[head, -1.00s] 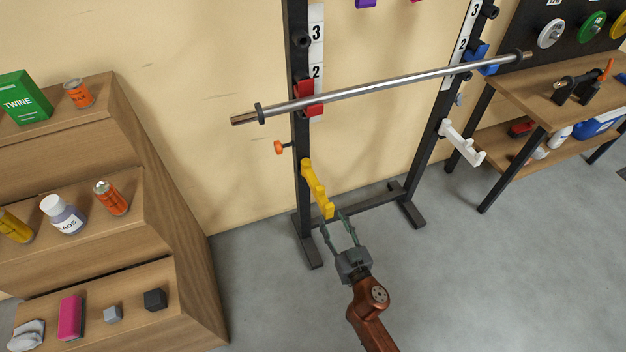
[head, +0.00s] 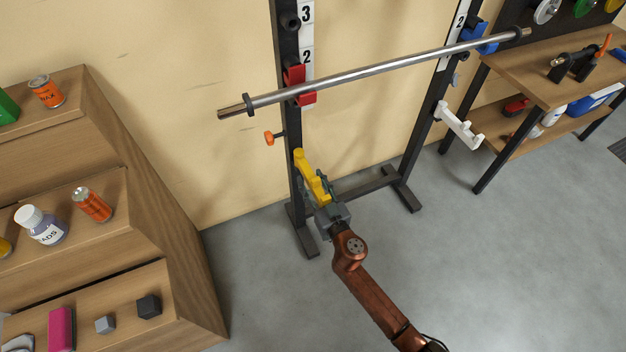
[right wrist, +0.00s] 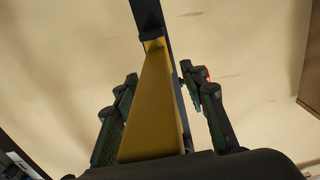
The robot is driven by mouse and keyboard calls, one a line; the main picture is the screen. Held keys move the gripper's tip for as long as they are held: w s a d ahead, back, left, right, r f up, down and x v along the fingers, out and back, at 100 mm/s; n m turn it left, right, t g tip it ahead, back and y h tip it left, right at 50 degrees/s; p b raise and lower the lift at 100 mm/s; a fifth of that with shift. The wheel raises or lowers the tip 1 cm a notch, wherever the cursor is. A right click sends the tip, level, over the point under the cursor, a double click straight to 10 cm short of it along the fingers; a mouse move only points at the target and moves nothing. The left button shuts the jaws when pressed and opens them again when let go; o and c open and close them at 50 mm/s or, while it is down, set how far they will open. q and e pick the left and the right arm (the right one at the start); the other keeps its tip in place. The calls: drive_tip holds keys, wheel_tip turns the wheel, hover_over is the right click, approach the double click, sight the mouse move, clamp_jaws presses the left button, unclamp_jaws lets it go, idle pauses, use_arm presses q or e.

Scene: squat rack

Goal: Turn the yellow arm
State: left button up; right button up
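The yellow arm (head: 307,170) is mounted low on the left upright (head: 283,80) of the squat rack and slopes down toward me. My right gripper (head: 315,188) is at its near end, with a finger on either side. In the right wrist view, the yellow arm (right wrist: 153,110) runs between the two fingers of my right gripper (right wrist: 160,80). The fingers stand apart; a gap shows on the right side, and the left finger is close to the arm. I cannot tell whether that finger touches. My left gripper is not in view.
A steel bar (head: 380,68) lies across the rack above, near a red holder (head: 298,84). An orange knob (head: 270,138) sticks out left of the upright. A white arm (head: 460,125) is on the right upright. Wooden shelves (head: 170,220) stand left, a workbench (head: 530,85) right.

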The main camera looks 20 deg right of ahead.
drive_tip(key=shift+w, duration=0.1)
drive_tip(key=shift+c, duration=0.6)
clamp_jaws()
drive_tip(key=shift+d, duration=0.2)
